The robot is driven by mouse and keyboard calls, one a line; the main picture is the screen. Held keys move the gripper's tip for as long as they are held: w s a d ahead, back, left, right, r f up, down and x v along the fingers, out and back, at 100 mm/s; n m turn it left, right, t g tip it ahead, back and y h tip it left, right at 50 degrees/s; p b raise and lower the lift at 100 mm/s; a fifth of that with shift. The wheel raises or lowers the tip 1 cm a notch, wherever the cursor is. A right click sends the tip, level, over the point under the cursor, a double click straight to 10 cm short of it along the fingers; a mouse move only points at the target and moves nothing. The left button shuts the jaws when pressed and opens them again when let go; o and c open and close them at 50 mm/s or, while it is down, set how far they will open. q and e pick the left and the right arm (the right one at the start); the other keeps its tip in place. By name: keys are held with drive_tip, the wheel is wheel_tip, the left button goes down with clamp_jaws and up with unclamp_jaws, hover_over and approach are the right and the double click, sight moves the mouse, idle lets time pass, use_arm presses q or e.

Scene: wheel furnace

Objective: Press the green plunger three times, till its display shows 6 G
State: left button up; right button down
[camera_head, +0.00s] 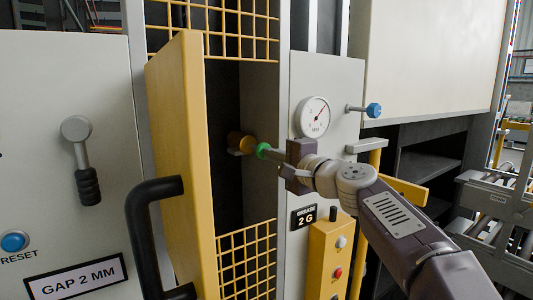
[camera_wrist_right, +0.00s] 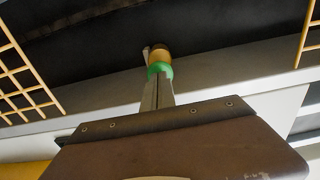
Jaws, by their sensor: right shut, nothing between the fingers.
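The green plunger (camera_head: 263,150) sits on the front of a brass-yellow cylinder (camera_head: 240,143) inside the opening behind the yellow door. The black display (camera_head: 304,217) reads "GREASE 2 G". My right gripper (camera_head: 274,154) is shut and empty, its fingertips at the plunger and seemingly touching it. In the right wrist view the shut fingers (camera_wrist_right: 158,88) point at the green plunger (camera_wrist_right: 160,70), with the brass cylinder (camera_wrist_right: 159,53) beyond. Whether the plunger is pushed in cannot be told. My left gripper is not in view.
The yellow door (camera_head: 178,165) with a black handle (camera_head: 150,225) stands open left of the opening. Yellow mesh (camera_head: 245,260) borders the opening. A dial gauge (camera_head: 313,117), blue knob (camera_head: 374,110) and yellow button box (camera_head: 330,258) are close to my right arm.

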drive_tip(key=shift+w+a+p, duration=0.3)
drive_tip(key=shift+w, duration=0.15)
drive_tip(key=shift+w+a+r, duration=0.1)
drive_tip(key=shift+w+a, duration=0.1)
drive_tip(key=shift+w, duration=0.05)
drive_tip(key=shift+w+a+p, duration=0.2)
drive_tip(key=shift+w+p, duration=0.1)
drive_tip(key=shift+p, duration=0.05)
drive_tip(key=shift+w+a, duration=0.1)
drive_tip(key=shift+w, duration=0.1)
drive_tip(key=b+v, duration=0.1)
drive_tip(key=v, duration=0.2)
drive_tip(key=shift+a+b, duration=0.1)
drive_tip(key=shift+b, duration=0.3)
